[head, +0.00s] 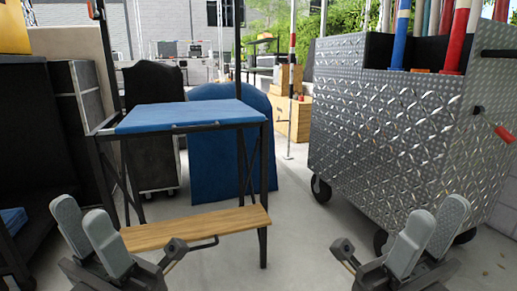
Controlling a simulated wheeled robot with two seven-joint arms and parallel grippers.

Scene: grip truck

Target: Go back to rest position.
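My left gripper (84,221) is at the lower left of the head view. Its two grey fingers point up and stand apart, with nothing between them. My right gripper (435,221) is at the lower right, in a mirrored pose. Its two grey fingers also stand apart and hold nothing. Both grippers look clear of the things around them. The left one is in front of the left end of a wooden step, and the right one in front of a metal cart.
A black-framed stand with a blue top (185,116) and a wooden step (196,228) stands ahead left. A wheeled diamond-plate metal cart (390,130) fills the right. Dark cases (80,110) line the left. Concrete floor (300,215) is free between stand and cart.

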